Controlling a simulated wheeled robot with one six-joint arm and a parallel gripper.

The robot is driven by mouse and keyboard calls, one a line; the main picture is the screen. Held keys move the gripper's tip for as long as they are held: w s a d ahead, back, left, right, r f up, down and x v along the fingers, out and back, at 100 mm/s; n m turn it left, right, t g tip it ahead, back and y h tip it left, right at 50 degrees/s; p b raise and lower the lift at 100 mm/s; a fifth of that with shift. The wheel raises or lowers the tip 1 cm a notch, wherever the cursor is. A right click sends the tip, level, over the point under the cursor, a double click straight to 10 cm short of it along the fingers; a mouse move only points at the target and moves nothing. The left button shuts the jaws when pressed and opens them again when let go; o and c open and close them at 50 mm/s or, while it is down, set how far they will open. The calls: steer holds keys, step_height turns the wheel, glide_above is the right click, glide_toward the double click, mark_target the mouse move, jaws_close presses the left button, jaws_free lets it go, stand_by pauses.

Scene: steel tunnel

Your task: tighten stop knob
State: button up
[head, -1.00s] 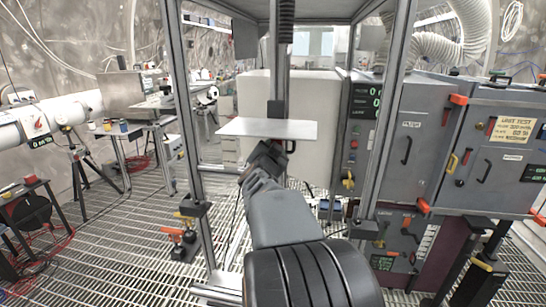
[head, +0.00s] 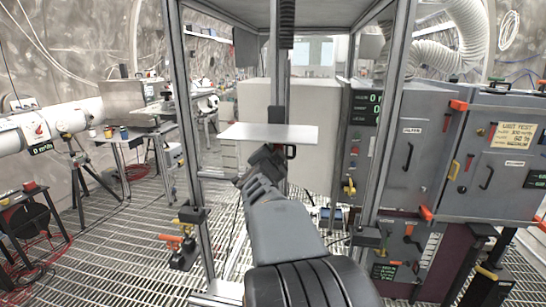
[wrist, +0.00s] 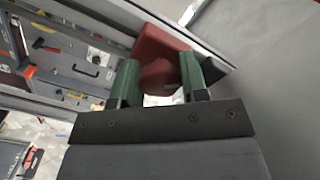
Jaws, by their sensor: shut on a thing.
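My gripper (wrist: 159,78) is shut on a dark red knob (wrist: 160,47) in the wrist view, with one green finger on each side of it. The knob's far side and its shaft are hidden. In the head view, my gripper (head: 272,158) is just below a pale flat plate (head: 268,133) and close to a vertical post (head: 280,95). The knob is not distinguishable there, as the gripper and arm cover that spot.
Metal frame uprights (head: 192,150) stand on both sides of my arm. Grey cabinets (head: 412,150) with handles and levers stand close on the right. An orange-handled clamp (head: 172,238) is at the left upright. Open grating (head: 120,250) lies left.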

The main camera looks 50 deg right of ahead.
steer(key=o, duration=0.9)
steer(key=shift+a, duration=0.1)
steer(key=shift+p+v, duration=2.65)
steer(key=shift+v, duration=4.2)
